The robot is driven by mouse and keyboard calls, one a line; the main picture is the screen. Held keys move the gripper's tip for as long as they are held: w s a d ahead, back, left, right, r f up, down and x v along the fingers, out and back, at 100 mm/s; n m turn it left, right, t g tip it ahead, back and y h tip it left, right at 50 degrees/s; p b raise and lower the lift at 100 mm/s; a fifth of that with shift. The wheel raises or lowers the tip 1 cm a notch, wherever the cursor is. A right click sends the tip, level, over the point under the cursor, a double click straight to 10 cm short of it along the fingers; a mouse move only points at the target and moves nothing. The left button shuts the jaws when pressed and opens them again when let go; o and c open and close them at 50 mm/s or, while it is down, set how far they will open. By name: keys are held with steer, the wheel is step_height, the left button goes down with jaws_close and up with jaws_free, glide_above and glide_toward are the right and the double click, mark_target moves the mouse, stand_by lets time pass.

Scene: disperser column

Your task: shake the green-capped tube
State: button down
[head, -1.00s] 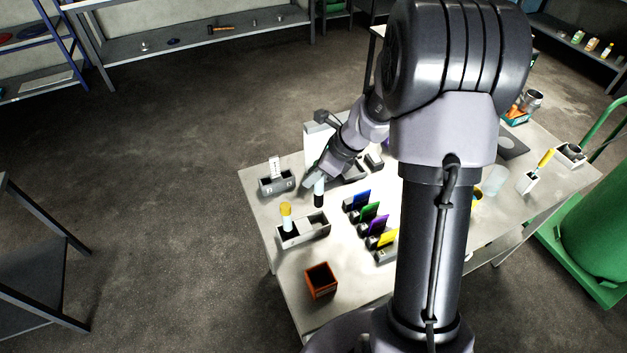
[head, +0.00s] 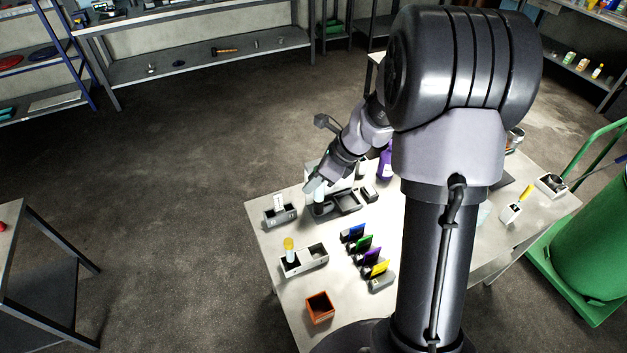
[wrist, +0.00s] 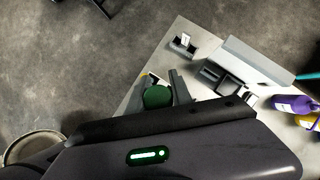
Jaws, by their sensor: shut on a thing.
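The green cap (wrist: 157,97) of the tube shows close up in the wrist view, beside the finger of my gripper (wrist: 168,92). In the head view my gripper (head: 314,186) is shut on the tube, whose pale body (head: 319,197) hangs below the fingers, above the table near a dark tray. The green cap is hidden by the fingers there. I cannot tell the tube's exact tilt.
A white rack (head: 305,262) on the table (head: 285,290) holds a yellow-capped tube (head: 289,248); its other slot looks empty. Nearby are a grey box (head: 282,216), a dark tray (head: 347,204), several coloured cards (head: 365,244), an orange box (head: 320,307) and a purple bottle (head: 386,163).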

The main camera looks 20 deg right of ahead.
steer(key=c, duration=1.8)
jaws_free()
steer(key=shift+f, duration=0.1)
jaws_close()
